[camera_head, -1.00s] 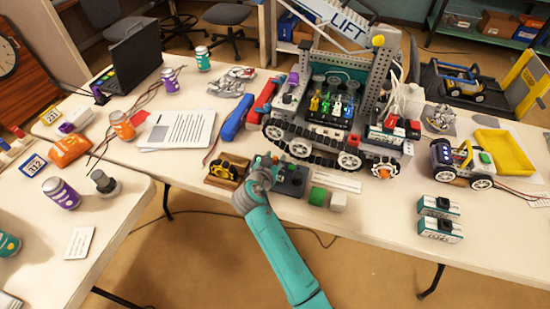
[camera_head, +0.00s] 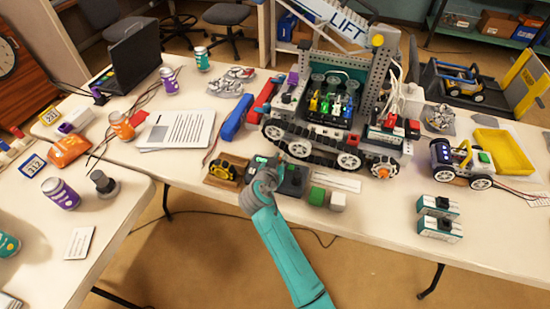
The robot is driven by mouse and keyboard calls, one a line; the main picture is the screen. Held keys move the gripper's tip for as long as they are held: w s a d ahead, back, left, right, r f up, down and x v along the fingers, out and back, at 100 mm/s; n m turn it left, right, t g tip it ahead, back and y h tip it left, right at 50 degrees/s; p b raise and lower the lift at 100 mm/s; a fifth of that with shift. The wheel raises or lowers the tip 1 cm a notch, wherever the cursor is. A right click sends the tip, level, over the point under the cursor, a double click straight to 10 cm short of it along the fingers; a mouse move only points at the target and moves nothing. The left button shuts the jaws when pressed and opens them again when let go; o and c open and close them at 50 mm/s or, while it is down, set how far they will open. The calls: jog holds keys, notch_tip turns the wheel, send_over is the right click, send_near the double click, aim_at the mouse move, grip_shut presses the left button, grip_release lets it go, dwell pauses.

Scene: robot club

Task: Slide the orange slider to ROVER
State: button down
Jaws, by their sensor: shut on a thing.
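A dark control box (camera_head: 292,185) lies near the front edge of the table, with a small lit green display at its upper left. My gripper (camera_head: 266,170) is at the left part of this box, with its fingers down at the box's top. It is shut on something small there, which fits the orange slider. The slider itself and its markings, including ROVER, are hidden behind my gripper or too small to read.
A yellow-and-black device on a wooden tray (camera_head: 212,181) stands close left of my gripper. A green block (camera_head: 317,196) and a white block (camera_head: 338,201) stand right of the box. The tracked LIFT robot (camera_head: 310,150) stands behind.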

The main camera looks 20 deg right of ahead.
jog(key=shift+s+d, duration=0.25)
jog(key=shift+d, duration=0.15)
jog(key=c, duration=1.1)
grip_release()
jog(key=shift+s, duration=0.1)
jog(key=v, duration=1.2)
